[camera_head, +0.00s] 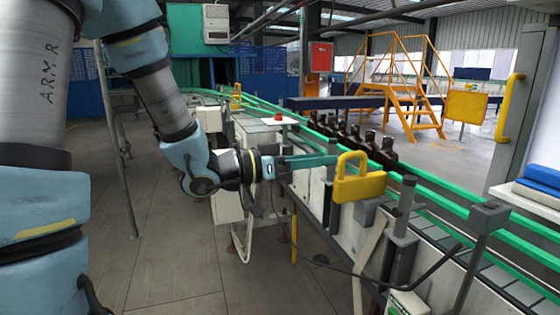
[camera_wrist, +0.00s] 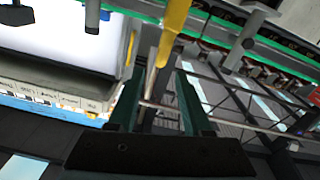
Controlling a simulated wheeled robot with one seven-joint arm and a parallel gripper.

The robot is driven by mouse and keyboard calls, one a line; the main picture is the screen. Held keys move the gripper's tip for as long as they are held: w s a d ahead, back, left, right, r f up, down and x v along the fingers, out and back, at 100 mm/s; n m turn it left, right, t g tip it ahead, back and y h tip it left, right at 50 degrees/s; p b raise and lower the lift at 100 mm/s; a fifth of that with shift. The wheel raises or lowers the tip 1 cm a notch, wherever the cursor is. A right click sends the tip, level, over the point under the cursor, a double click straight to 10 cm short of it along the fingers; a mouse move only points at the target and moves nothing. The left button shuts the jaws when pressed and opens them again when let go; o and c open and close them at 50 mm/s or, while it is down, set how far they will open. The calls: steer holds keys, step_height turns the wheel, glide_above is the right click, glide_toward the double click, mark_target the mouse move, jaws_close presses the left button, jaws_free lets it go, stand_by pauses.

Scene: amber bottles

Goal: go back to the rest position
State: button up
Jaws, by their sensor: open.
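My gripper (camera_head: 337,160) reaches out to the right over the near side of the conveyor, with its teal fingers roughly level. In the wrist view its two fingers (camera_wrist: 158,78) are spread apart, with no bottle between them. A yellow bracket (camera_head: 360,180) on the conveyor's near side shows right by the fingertips; I cannot tell whether they touch. In the wrist view a yellow bar (camera_wrist: 174,30) lies just beyond the fingertips. Several dark amber bottles (camera_head: 369,142) stand upright in a row on the conveyor, behind the gripper.
Green guide rails (camera_head: 436,192) run along the conveyor. A grey post and clamp (camera_head: 488,218) stand at the front right. A red button box (camera_head: 279,118) is beyond the gripper. Yellow steps (camera_head: 412,90) stand farther back. The floor (camera_head: 170,240) left of the conveyor has free room.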

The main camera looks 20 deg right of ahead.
steer(key=w+a+f+n+t+y, duration=0.4)
steer(key=w+a+f+t+y, duration=0.1)
steer(key=w+a, duration=0.25)
steer(key=w+a+f+n+t+y, duration=0.45)
steer(key=w+a+y, duration=0.2)
steer(key=a, duration=0.25)
steer(key=a+f+n+g+y, duration=0.2)
steer(key=a+f+n+y, duration=0.15)
steer(key=a, duration=0.75)
steer(key=s+a+f+n+g+y, duration=0.2)
steer(key=s+a, duration=0.5)
steer(key=s, duration=0.4)
steer(key=n+g, duration=0.1)
steer(key=g, duration=0.1)
steer(key=shift+a+f+g+y, duration=0.2)
steer(key=shift+a+g+y, duration=0.1)
steer(key=shift+g+y, duration=0.1)
steer(key=shift+w, duration=0.1)
